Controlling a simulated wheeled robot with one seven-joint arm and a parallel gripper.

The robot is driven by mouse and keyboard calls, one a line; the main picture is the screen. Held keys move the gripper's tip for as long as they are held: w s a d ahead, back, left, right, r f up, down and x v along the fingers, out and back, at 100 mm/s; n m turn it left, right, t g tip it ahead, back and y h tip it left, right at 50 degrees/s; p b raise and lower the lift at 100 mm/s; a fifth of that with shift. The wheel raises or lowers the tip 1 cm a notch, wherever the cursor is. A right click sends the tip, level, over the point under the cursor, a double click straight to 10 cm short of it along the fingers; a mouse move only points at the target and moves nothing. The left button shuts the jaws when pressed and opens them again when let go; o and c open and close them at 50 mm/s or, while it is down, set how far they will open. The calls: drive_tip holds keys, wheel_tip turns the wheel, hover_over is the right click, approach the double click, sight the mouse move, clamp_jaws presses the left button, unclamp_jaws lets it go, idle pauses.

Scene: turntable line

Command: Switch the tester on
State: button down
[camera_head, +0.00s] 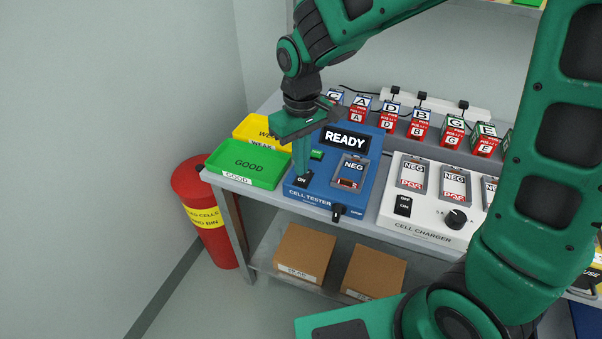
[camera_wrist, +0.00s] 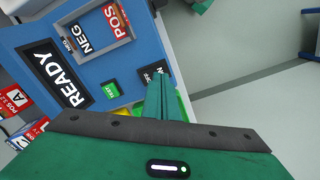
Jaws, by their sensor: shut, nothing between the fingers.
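The blue cell tester (camera_head: 325,190) stands on the bench, and its display (camera_head: 345,139) reads READY. Its black rocker switch (camera_head: 303,179) shows ON at the front left of the panel. My gripper (camera_head: 303,172) is shut and empty, pointing down with its fingertips at the switch; I cannot tell whether they touch it. In the wrist view the fingers (camera_wrist: 166,84) partly cover the switch (camera_wrist: 155,72), beside the green test button (camera_wrist: 111,89). The tester's cell slot (camera_head: 350,171) has NEG and POS labels; it also shows in the wrist view (camera_wrist: 100,32).
A green GOOD tray (camera_head: 247,164) and a yellow WEAK tray (camera_head: 258,127) sit left of the tester. The white cell charger (camera_head: 430,226) is on the right. Several labelled cells (camera_head: 420,122) stand behind. A red bin (camera_head: 205,212) stands on the floor at left.

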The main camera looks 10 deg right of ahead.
sight(301, 179)
drive_tip(key=shift+r, duration=2.65)
drive_tip(key=s+d+r+m, duration=0.1)
drive_tip(key=s+d+m, duration=0.25)
drive_tip(key=d, duration=0.65)
drive_tip(key=s+d+r+m, duration=0.15)
drive_tip(key=s+d, duration=0.25)
drive_tip(key=d, duration=0.5)
drive_tip(key=s+d+f+m, duration=0.2)
drive_tip(key=s+d+m, duration=0.4)
drive_tip(key=s+d, duration=0.4)
drive_tip(key=s, duration=0.4)
drive_tip(key=shift+s+d+m, duration=0.3)
drive_tip(key=shift+s+d, duration=0.1)
